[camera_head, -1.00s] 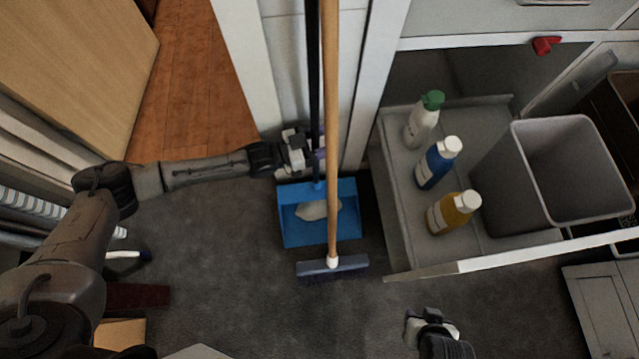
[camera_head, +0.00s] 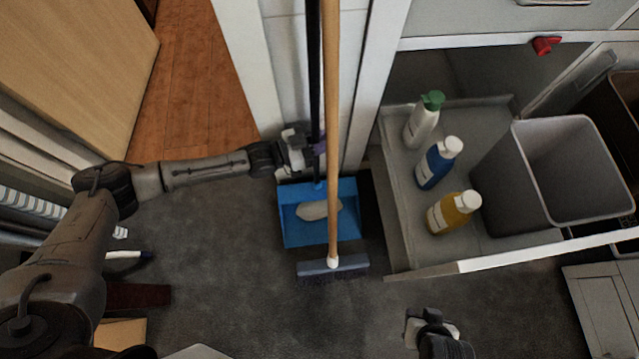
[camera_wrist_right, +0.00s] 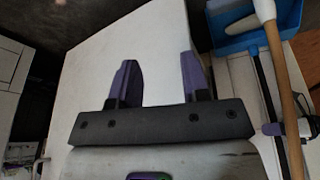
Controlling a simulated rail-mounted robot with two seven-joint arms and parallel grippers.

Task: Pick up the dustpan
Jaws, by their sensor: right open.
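The blue dustpan (camera_head: 290,228) stands on the dark floor in the middle of the head view, with a pale lump in its tray. Its long black handle (camera_head: 314,80) rises toward the white wall. My left gripper (camera_head: 312,148) is at the lower part of the black handle, just above the pan; I cannot tell whether its fingers are closed on it. My right gripper (camera_head: 432,322) is low in the head view, open and empty, apart from the dustpan. Its two purple fingers (camera_wrist_right: 160,82) show in the right wrist view, with the dustpan (camera_wrist_right: 275,22) at upper right.
A broom with a wooden stick (camera_head: 332,130) stands in front of the dustpan, its dark head (camera_head: 335,267) on the floor. To the right, an open drawer (camera_head: 405,215) holds several bottles and a grey bin (camera_head: 505,180). A wooden door (camera_head: 80,60) stands at upper left.

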